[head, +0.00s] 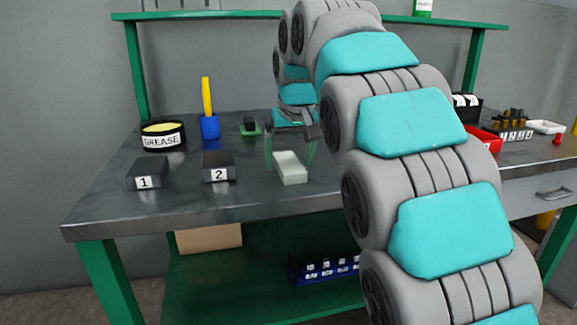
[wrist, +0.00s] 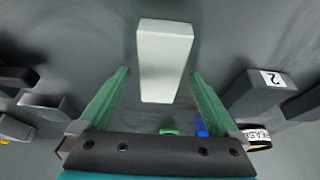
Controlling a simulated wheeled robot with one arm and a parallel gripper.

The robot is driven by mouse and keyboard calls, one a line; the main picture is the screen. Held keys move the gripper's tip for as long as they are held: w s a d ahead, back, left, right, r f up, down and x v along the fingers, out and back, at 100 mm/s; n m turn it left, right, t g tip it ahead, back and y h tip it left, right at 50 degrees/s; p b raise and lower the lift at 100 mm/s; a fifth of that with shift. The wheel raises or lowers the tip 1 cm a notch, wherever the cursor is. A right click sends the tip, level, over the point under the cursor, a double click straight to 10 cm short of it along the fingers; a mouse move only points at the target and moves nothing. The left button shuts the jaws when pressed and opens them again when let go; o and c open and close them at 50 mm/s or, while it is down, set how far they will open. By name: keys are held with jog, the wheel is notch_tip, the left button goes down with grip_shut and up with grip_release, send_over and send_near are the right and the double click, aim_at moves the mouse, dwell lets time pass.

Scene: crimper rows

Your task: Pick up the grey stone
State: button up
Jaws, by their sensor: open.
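The grey stone is a pale grey, oblong block (head: 291,168) lying on the metal workbench, right of the box marked 2 in the head view. In the wrist view the grey stone (wrist: 164,62) lies ahead of the green fingers, in line with the gap between them. My gripper (head: 290,160) is open, its fingers pointing down at the bench around the block's place. In the wrist view my gripper (wrist: 157,80) has its fingers wide apart, one on each side of the block, with a visible gap on both sides. Nothing is held.
Dark boxes marked 1 (head: 147,174) and 2 (head: 219,167) stand to the left. Behind them are a grease tin (head: 163,137) and a blue cup (head: 209,127) with a yellow stick. A red bin (head: 485,139) is at the right. The bench's left front is clear.

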grip_shut()
dwell(0.8)
